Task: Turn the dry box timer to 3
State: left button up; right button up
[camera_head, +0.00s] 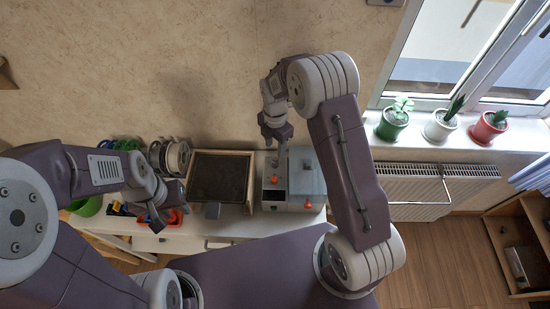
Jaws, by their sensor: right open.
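A light grey box (300,182) with orange knobs stands on the white bench, right of a dark framed panel; it looks like the dry box. Timer markings are too small to read. My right gripper (282,146) is open and points down at the box's back left, above the left knob in the picture. Whether it touches anything is unclear. My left gripper (157,220) is low over the bench's left part; its fingers are too small to read.
The dark panel (222,178) has a wooden frame. Left of it are a grey spool (172,157), an orange-red tray (172,217) and a green bowl (88,206). Potted plants (440,124) line the windowsill above a radiator (412,190).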

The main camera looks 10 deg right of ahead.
aim_at(275, 163)
jog(key=f+p, duration=0.1)
jog(key=f, duration=0.7)
jog(key=shift+s+a+p, duration=0.1)
jog(key=shift+s+p, duration=0.1)
jog(key=shift+p, duration=0.2)
jog(key=shift+f, duration=0.4)
pick_arm(q)
jog(key=shift+s+r, duration=0.2)
jog(key=shift+r, duration=0.8)
pick_arm(e)
grip_shut()
